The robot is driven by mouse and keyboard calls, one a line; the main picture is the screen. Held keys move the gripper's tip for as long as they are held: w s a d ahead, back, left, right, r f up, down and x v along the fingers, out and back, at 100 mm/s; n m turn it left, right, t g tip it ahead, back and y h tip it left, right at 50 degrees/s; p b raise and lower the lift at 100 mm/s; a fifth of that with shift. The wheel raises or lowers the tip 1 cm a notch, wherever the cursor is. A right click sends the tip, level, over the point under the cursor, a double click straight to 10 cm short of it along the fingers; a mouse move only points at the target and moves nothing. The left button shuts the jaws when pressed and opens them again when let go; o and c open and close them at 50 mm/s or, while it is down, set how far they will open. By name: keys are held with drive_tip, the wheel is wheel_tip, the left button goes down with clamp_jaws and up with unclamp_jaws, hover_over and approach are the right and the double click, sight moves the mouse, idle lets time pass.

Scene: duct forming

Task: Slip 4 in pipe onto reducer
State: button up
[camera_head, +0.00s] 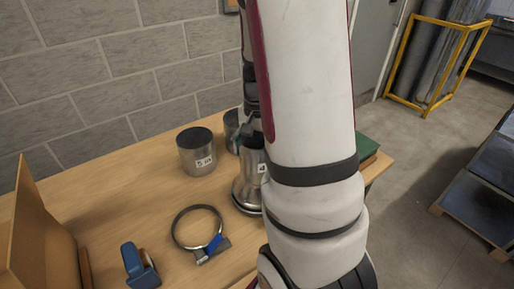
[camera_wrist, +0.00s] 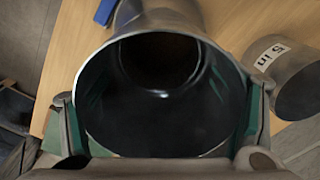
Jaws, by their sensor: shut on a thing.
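The 4 in pipe (camera_head: 252,168) is a short grey metal tube with a white label, standing about upright in the head view. My gripper (camera_head: 250,132) is shut on its upper part, partly hidden by my arm. In the wrist view my gripper (camera_wrist: 162,112) has its green-padded fingers on both sides of the pipe's open mouth (camera_wrist: 88,75). The reducer (camera_head: 240,197), a flared metal piece with a wide base, is on the table directly below the pipe. The pipe's lower end is at the reducer's top; I cannot tell how far they overlap.
The 5 in pipe (camera_head: 197,153) stands to the left, and another metal cylinder (camera_head: 231,128) is behind. A ring clamp (camera_head: 178,228) and a blue tool (camera_head: 139,265) lie in front left. A green box (camera_head: 367,148) is at the right edge. The table's left middle is clear.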

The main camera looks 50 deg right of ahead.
drive_tip(key=o, duration=1.4)
drive_tip(key=shift+c, duration=0.2)
drive_tip(key=shift+r, duration=0.1)
wheel_tip(320, 180, up, 12)
